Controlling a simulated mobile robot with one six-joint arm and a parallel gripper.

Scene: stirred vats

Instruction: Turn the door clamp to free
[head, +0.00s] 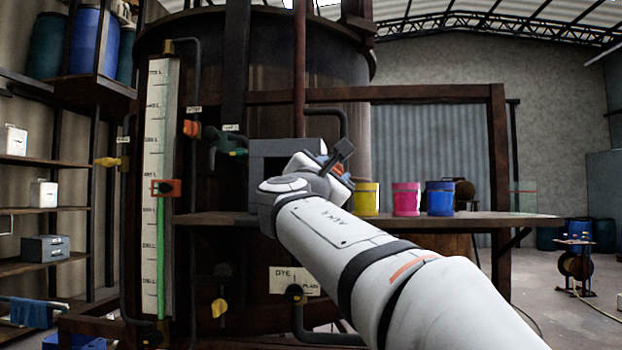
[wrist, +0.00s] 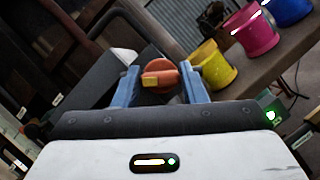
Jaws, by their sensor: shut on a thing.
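The door clamp (wrist: 158,68) is an orange-red knob with a yellow end, seen in the wrist view on the dark front of a grey box. My gripper (wrist: 160,88) has its two blue fingers on either side of the clamp and is shut on it. In the head view the grey box (head: 284,147) stands on the shelf against the vat, and my gripper (head: 340,160) is at its right side. A little orange shows there, but my wrist hides most of the clamp. I cannot tell its exact angle.
Yellow (head: 367,199), pink (head: 406,199) and blue (head: 440,198) pots stand on the shelf (head: 480,220) right of my gripper. The large dark vat (head: 270,60) rises behind. A gauge with a green column (head: 160,250) and several valves are at left.

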